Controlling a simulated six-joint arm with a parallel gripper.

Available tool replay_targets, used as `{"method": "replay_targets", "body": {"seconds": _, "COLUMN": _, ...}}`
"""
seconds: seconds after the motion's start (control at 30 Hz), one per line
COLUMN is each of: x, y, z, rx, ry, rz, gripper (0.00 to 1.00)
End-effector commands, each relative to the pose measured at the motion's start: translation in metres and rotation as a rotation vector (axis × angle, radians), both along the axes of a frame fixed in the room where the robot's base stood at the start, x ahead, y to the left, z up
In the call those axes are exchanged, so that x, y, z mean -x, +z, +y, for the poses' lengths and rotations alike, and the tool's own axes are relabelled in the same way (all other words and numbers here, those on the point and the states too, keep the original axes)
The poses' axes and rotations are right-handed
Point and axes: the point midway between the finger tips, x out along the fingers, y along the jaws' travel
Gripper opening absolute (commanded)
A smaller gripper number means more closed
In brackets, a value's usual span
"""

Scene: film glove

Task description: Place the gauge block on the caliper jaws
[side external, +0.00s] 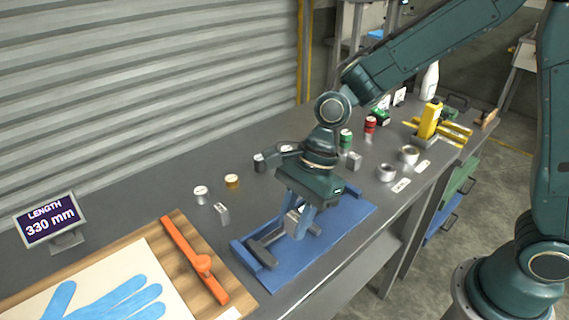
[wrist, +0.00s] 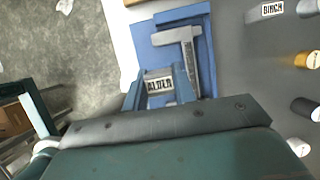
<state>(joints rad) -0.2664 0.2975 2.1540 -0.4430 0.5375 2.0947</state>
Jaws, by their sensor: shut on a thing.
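My gripper (side external: 301,221) points down over the blue tray (side external: 347,213). It is shut on a small grey gauge block (side external: 292,222). In the wrist view the block (wrist: 160,86) shows a label reading ALDER between the two blue fingers of my gripper (wrist: 158,84). The grey caliper (side external: 264,248) lies in the tray. In the wrist view the caliper (wrist: 187,45) lies just beyond the block, with its beam running down beside the right finger. Whether the block touches the caliper is unclear, and the fingers hide part of both.
Another block (side external: 221,212) and small cylinders, one brass (side external: 232,181), stand behind the tray. A wooden board (side external: 205,280) with an orange tool (side external: 196,259) lies at left. A display (side external: 51,218) reads LENGTH 330 mm. Cans, tape rolls (side external: 387,173) and a yellow device (side external: 431,120) stand right.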

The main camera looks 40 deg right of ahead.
Motion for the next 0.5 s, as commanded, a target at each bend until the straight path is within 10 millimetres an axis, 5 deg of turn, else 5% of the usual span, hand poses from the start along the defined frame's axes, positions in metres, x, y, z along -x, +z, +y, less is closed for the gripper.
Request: {"method": "replay_targets", "body": {"seconds": 0.5, "x": 0.000, "y": -0.024, "z": 0.000, "rx": 0.001, "ry": -0.001, "rz": 0.003, "gripper": 0.05}}
